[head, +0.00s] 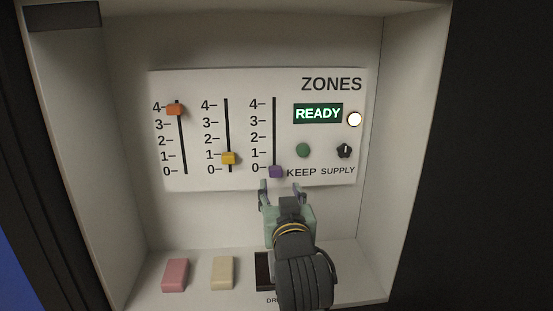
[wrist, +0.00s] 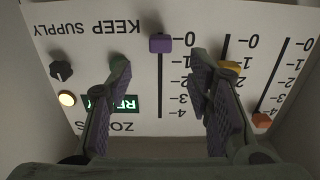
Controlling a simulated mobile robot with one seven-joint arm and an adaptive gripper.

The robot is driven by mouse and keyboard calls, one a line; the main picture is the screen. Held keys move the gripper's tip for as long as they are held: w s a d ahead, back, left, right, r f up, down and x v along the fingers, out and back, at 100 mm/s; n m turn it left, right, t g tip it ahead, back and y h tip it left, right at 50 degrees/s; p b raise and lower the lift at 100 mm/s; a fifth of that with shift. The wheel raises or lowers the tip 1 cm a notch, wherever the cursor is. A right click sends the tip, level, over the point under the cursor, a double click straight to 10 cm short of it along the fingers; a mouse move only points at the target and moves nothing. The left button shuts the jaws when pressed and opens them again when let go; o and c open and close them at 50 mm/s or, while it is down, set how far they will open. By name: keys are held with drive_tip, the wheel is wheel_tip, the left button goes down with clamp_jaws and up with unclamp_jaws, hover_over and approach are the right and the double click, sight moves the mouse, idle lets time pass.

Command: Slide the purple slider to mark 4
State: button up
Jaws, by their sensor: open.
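The purple slider (head: 275,172) sits at the bottom of the right-hand track on the white ZONES panel (head: 330,180), beside the 0 mark. It also shows in the wrist view (wrist: 160,43), where the panel appears upside down. The track's mark 4 is at its top end. My gripper (head: 279,188) is open just below the purple slider in the head view. In the wrist view its two fingers (wrist: 160,68) stand apart to either side of the track, with nothing between them. The slider appears beyond the fingertips, not gripped.
An orange slider (head: 175,110) is near mark 4 and a yellow slider (head: 229,158) near mark 1. A READY display (head: 318,113), lit white lamp (head: 354,119), green button (head: 303,150) and black knob (head: 344,150) are at right. Pink (head: 175,274) and cream (head: 222,273) blocks lie below.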

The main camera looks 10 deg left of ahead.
sight(276, 173)
drive_tip(key=shift+w+r+p, duration=0.1)
drive_tip(key=shift+r+p, duration=0.25)
drive_tip(key=shift+p, duration=0.9)
drive_tip(key=x, duration=0.8)
drive_tip(key=shift+a+f, duration=0.1)
drive_tip(key=shift+f, duration=0.3)
drive_tip(key=shift+c, duration=0.6)
clamp_jaws()
drive_tip(key=shift+p, duration=0.3)
